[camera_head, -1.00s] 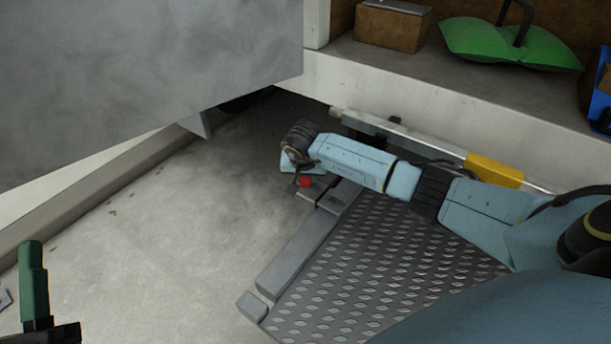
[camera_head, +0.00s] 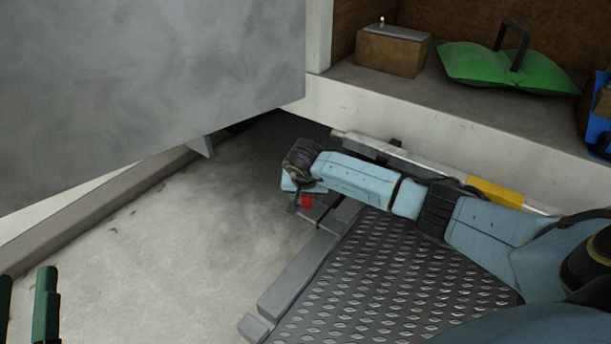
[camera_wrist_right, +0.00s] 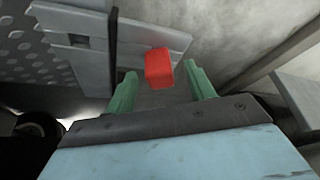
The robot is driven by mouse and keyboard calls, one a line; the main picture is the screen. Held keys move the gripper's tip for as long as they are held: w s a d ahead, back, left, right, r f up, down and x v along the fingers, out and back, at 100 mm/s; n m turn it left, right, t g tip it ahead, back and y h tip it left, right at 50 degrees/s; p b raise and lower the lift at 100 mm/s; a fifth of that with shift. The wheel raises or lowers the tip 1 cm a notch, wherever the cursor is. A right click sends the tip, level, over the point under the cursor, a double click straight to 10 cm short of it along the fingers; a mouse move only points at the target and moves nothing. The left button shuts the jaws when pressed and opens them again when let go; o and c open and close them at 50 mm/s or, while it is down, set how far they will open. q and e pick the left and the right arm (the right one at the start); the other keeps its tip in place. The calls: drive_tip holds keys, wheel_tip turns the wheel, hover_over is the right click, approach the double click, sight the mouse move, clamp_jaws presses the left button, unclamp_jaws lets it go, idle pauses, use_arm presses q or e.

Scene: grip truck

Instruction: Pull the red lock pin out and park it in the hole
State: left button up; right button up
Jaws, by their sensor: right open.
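The red lock pin (camera_head: 306,201) shows as a small red block beside the grey bar at the tread plate's far left corner. In the right wrist view the red pin (camera_wrist_right: 158,68) lies between the two green fingers of my right gripper (camera_wrist_right: 161,76), with a gap on each side. The right gripper is open; in the head view it (camera_head: 298,196) is mostly hidden behind its own wrist. My left gripper (camera_head: 26,290) is at the lower left edge, its two green fingers apart and nothing between them. I cannot make out the parking hole for certain.
A grey bar (camera_head: 300,270) edges the tread plate (camera_head: 390,285). A large grey panel (camera_head: 150,80) hangs at upper left. A shelf at upper right holds a brown box (camera_head: 392,54) and a green bag (camera_head: 490,68). The concrete floor (camera_head: 180,260) at left is open.

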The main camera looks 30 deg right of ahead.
use_arm(q)
drive_tip(key=s+a+f+g+y+p, duration=0.2)
drive_tip(key=s+f+g, duration=0.1)
drive_tip(key=f+g, duration=0.4)
drive_tip(key=s+a+f+g+y+p, duration=0.2)
drive_tip(key=f+g, duration=0.4)
drive_tip(key=f, duration=0.5)
drive_tip(key=shift+s+a+n+g+y+p, duration=0.4)
drive_tip(key=shift+s+a, duration=0.15)
drive_tip(key=shift+a, duration=0.15)
use_arm(e)
drive_tip(key=v, duration=1.1)
drive_tip(key=shift+r, duration=0.25)
drive_tip(key=shift+s, duration=0.15)
